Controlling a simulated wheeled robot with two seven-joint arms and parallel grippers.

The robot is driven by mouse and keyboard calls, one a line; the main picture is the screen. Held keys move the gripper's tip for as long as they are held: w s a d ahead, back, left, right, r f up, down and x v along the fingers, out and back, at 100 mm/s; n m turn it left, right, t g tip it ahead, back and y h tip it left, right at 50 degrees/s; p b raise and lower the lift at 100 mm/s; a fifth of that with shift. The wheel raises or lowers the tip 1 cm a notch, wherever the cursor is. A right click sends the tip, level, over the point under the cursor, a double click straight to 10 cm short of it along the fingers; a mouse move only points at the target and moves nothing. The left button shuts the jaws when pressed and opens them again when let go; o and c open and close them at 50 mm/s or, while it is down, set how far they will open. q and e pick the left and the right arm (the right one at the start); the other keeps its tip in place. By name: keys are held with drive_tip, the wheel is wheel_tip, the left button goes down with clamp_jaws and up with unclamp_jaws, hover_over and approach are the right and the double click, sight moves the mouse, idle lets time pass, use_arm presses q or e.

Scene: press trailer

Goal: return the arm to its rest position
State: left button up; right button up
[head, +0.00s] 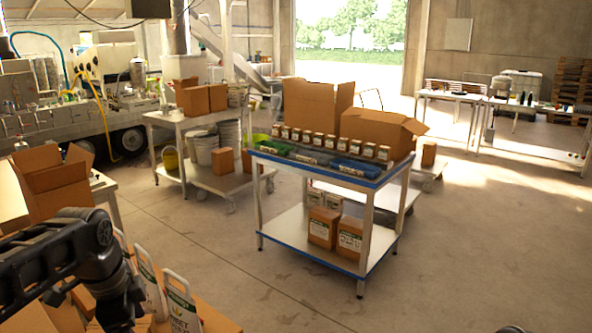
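My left arm (62,258) comes in from the left at the lower left corner, black, and bends downward at a joint. Its lower end runs down in front of white bags and cardboard boxes, and I see no fingertips of the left gripper. Whether it holds anything is hidden. Of my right arm only a small dark piece may show at the bottom edge right of centre; the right gripper is not in view.
White bags (183,312) and an open carton (57,182) stand close around my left arm. A blue-edged cart (318,255) with jars and boxes stands mid-view. Another cart (222,182) is behind it. The concrete floor (490,235) at right is clear.

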use_arm(q)
drive_tip(key=w+d+f+n+t+h, duration=0.1)
drive_tip(key=w+d+f+n+t, duration=0.25)
drive_tip(key=w+d+f, duration=0.3)
drive_tip(key=d+f+n+h, duration=0.1)
drive_tip(key=d+f+n, duration=0.25)
drive_tip(key=f, duration=0.55)
drive_tip(key=d+f+n+h, duration=0.1)
drive_tip(key=d+f+n, duration=0.2)
drive_tip(key=d+f, duration=0.35)
drive_tip(key=s+d+f+n+g, duration=0.2)
drive_tip(key=s+d+f, duration=0.2)
drive_tip(key=s+f, duration=0.7)
drive_tip(key=s+d+f+n+g+b, duration=0.1)
drive_tip(key=s+d+f+n+g, duration=0.1)
drive_tip(key=s+f, duration=0.9)
drive_tip(key=s+d+g, duration=0.1)
drive_tip(key=s+d, duration=0.1)
drive_tip(key=s, duration=0.2)
drive_tip(key=shift+f+n+h, duration=0.3)
drive_tip(key=shift+h, duration=0.1)
